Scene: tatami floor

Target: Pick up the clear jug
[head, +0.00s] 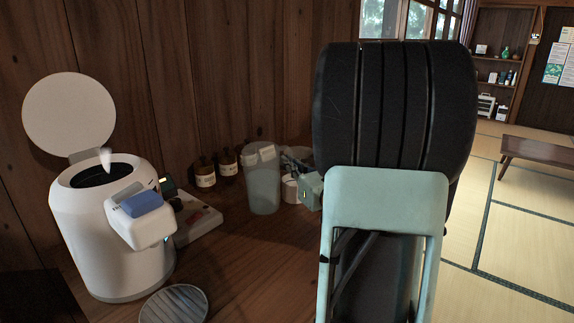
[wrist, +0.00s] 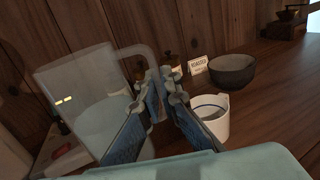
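The clear jug (head: 262,183) stands upright on the wooden counter near the back wall. It is translucent and tall. In the wrist view, the clear jug (wrist: 85,92) fills the left side, with its handle toward the right. My gripper (wrist: 163,90) is at that handle, with one finger on each side and only a narrow gap between the fingertips. The fingers look shut on the handle, though the contact itself is partly hidden. In the head view, my gripper (head: 308,190) shows just right of the jug, and my arm hides most of it.
A white rice-cooker-like machine (head: 105,235) with a raised lid stands left, with a scale-like device (head: 197,222) beside it. Brown bottles (head: 204,174) stand behind. A white cup (wrist: 211,120), a dark bowl (wrist: 232,70) and a small sign (wrist: 197,65) are right of my gripper.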

